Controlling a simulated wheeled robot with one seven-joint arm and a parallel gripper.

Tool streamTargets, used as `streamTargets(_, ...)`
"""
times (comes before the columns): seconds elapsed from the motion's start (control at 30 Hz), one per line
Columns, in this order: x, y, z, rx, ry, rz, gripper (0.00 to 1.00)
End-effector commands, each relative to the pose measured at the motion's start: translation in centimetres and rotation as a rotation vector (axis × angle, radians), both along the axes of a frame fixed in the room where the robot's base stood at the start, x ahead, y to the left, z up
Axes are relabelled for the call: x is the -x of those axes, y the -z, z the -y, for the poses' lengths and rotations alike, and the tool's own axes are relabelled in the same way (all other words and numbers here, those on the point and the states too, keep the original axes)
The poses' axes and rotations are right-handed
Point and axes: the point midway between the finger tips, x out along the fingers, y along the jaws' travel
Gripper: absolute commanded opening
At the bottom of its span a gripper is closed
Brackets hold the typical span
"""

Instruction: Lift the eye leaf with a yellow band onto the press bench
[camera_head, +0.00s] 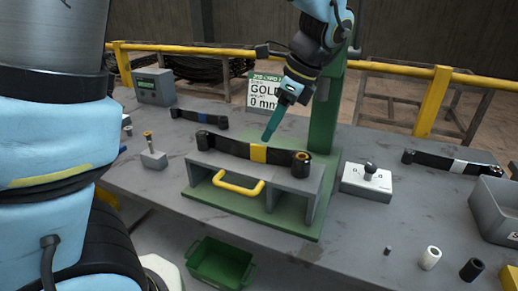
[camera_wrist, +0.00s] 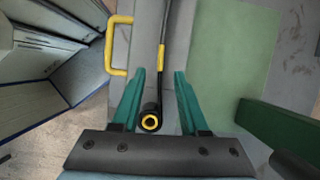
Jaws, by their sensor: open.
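The dark eye leaf with a yellow band (camera_head: 258,153) lies on top of the grey press bench (camera_head: 285,184), which has a yellow handle on its front. One rolled eye stands up at its right end. My gripper (camera_head: 268,138) is at the leaf's middle, near the yellow band, pointing down. In the wrist view my gripper (camera_wrist: 160,73) is open, with one teal finger on each side of the leaf (camera_wrist: 158,85) and visible gaps to both. I cannot tell the fingers' height against the leaf.
A green column (camera_head: 325,110) rises behind the bench. A blue-banded leaf (camera_head: 199,118) lies at back left, a white-banded leaf (camera_head: 461,165) at right. A control box (camera_head: 367,184) stands right of the bench. A green crate (camera_head: 218,262) is below the table's front edge.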

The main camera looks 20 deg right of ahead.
Motion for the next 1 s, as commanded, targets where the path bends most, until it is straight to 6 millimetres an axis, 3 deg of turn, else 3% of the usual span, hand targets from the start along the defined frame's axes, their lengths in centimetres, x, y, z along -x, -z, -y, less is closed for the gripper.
streamTargets(0.27, -0.7, 2.0, -0.8, -0.001, -0.003, 0.0, 0.44)
streamTargets(0.6, -2.0, 5.9, -2.3, 0.0, -0.003, 0.0, 0.44)
streamTargets(0.87, -2.1, 6.3, -2.3, 0.003, -0.002, 0.0, 0.44)
streamTargets(1.0, -2.1, 6.3, -2.3, 0.003, -0.002, 0.0, 0.29)
